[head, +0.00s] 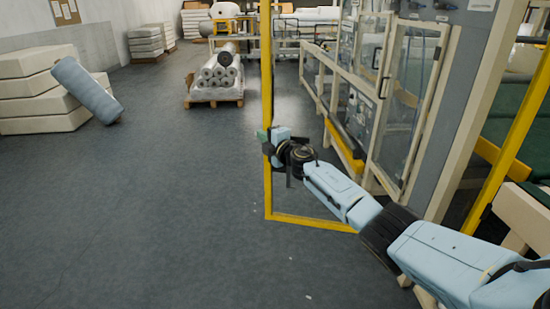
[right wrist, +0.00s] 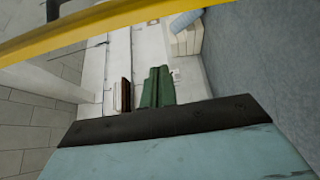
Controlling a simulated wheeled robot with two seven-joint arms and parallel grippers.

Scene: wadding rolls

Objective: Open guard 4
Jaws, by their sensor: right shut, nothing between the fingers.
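A guard with a yellow frame (head: 267,60) stands swung out from the machine on the right, over the floor. Its upright edge and bottom bar (head: 312,222) show; the arm hides part of its right side. No number is readable, so I cannot tell whether it is guard 4. My right gripper (head: 264,136) is at the guard's upright edge, its green fingertips just left of it. The fingers (right wrist: 157,86) are shut and empty in the right wrist view, where a yellow bar (right wrist: 110,28) crosses the top. I cannot tell whether they touch the guard. My left gripper is out of view.
A cream-framed clear panel (head: 405,100) and low fencing line the machine behind the guard. A yellow post (head: 508,125) leans at the right. Wrapped rolls lie on a pallet (head: 214,102) at the back. A blue-grey roll (head: 88,90) leans on stacked pads. Floor at left is clear.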

